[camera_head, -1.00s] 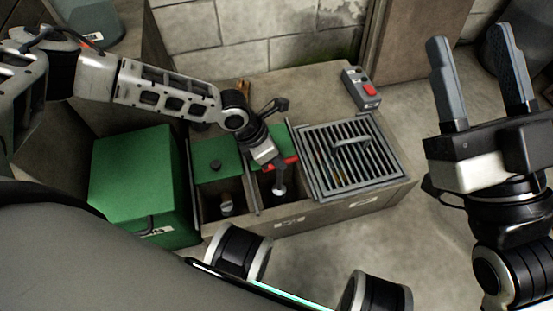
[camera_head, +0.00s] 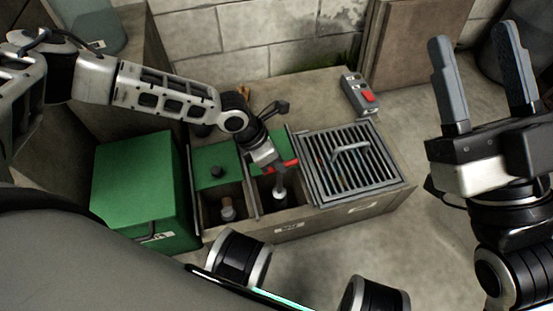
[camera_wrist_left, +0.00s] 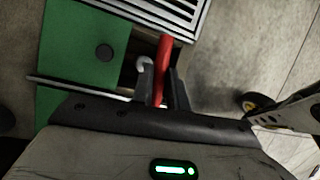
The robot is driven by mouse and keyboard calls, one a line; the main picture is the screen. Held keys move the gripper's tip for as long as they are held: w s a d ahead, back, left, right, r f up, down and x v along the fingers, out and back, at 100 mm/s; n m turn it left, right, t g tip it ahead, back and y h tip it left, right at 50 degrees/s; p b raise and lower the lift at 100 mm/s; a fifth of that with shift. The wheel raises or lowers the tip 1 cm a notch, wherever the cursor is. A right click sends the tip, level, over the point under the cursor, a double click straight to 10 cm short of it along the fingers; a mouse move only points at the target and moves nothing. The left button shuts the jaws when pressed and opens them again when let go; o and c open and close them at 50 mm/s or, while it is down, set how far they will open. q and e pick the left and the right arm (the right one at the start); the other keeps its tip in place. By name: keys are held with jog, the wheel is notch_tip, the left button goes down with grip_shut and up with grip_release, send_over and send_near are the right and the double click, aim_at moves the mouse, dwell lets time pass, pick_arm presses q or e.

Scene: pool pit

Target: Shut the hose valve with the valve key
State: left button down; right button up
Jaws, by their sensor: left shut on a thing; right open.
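The valve key has a red crossbar handle (camera_head: 289,163) and a grey shaft (camera_head: 278,183). My left gripper (camera_head: 272,168) is shut on the red handle, which also shows between its fingers in the left wrist view (camera_wrist_left: 162,62). The shaft points down into the right open compartment (camera_head: 294,189) of the pit. Its round lower end is at or over a fitting there; I cannot tell whether they are engaged. A second valve stem (camera_head: 228,204) stands in the left compartment. The hose valve is not clearly identifiable. My right gripper (camera_head: 474,38) is open and empty, far right.
Green covers (camera_head: 216,165) lie behind the compartments. A metal grate (camera_head: 350,165) with a handle covers the pit's right part. A grey box with a red button (camera_head: 359,95) sits at the back edge. A green case (camera_head: 135,190) stands left. The floor at front right is clear.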

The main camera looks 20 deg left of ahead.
pick_arm(q)
jog(key=shift+r+p, duration=0.95)
jog(key=shift+r, duration=0.5)
notch_tip(320, 180, up, 9)
jog(key=p, duration=0.7)
jog(key=shift+p, duration=0.4)
